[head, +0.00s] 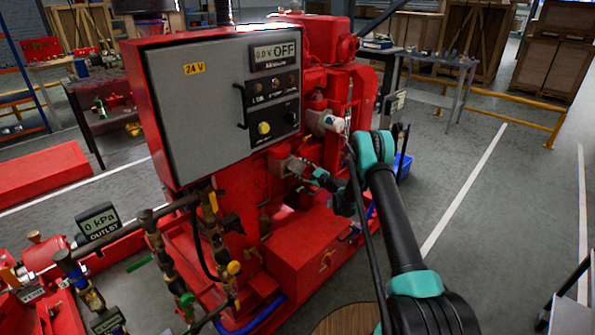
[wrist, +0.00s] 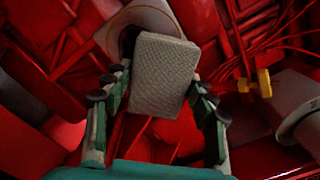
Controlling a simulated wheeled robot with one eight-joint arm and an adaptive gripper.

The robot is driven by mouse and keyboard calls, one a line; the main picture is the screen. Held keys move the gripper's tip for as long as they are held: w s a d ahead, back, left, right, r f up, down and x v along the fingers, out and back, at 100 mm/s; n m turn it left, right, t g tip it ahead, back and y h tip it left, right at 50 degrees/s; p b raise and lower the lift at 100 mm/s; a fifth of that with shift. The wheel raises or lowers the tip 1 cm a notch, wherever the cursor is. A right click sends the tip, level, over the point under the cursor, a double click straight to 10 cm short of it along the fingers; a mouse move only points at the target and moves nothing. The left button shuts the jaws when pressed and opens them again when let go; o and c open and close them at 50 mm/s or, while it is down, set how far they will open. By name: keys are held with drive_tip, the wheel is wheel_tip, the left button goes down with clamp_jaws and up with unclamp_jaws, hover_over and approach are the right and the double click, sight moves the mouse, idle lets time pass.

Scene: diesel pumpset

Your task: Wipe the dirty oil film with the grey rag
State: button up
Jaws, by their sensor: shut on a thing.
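The grey rag (wrist: 163,72) is a pale, woven, pad-like block in the middle of the wrist view. My gripper (wrist: 158,88) is shut on it, with one finger along each side of its lower part. In the head view my gripper (head: 308,173) reaches in at the side of the red engine, below the panel cabinet. Just behind the rag is a pale round part (wrist: 152,17) with a dark opening, partly hidden by the rag. I cannot tell whether the rag touches it. I cannot make out the oil film in either view.
The grey panel cabinet (head: 213,100) stands close above and left of my gripper. The red engine (head: 340,90) and red base box (head: 305,245) surround the spot. Red cables and a yellow fitting (wrist: 264,82) lie to the right. Open floor (head: 480,200) is on the right.

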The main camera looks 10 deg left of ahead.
sight(284, 171)
drive_tip(key=shift+s+a, duration=1.4)
drive_tip(key=shift+s, duration=0.2)
drive_tip(key=shift+s+a, duration=0.85)
drive_tip(key=shift+s, duration=0.3)
drive_tip(key=v, duration=0.6)
drive_tip(key=shift+d, duration=0.2)
drive_tip(key=v, duration=0.2)
drive_tip(key=shift+s+d, duration=0.3)
drive_tip(key=shift+w+a, duration=0.1)
